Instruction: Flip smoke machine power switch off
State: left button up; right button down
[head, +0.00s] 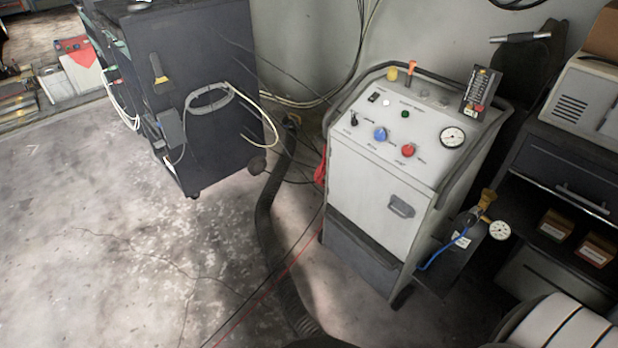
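The smoke machine (375,195), a light grey cabinet with a dark frame, stands upright right of centre in the head view. Its sloped top panel carries a small black rocker switch (374,97) at the upper left and a black toggle (354,118) below it. A blue knob (380,134), a red knob (408,150), a green button (404,114) and a round gauge (452,137) are also there. Labels are too small to read, so I cannot tell which switch is the power switch or its position. Neither gripper is in view.
A dark wheeled cabinet (215,120) with coiled cable stands left of the machine. A thick black hose (265,225) and cables cross the floor between them. A dark bench (570,175) with drawers stands at the right. The concrete floor (90,240) at left is clear.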

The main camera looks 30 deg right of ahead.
aim_at(376, 95)
jog(key=u, duration=0.75)
jog(key=i, duration=3.95)
jog(key=z, duration=3.7)
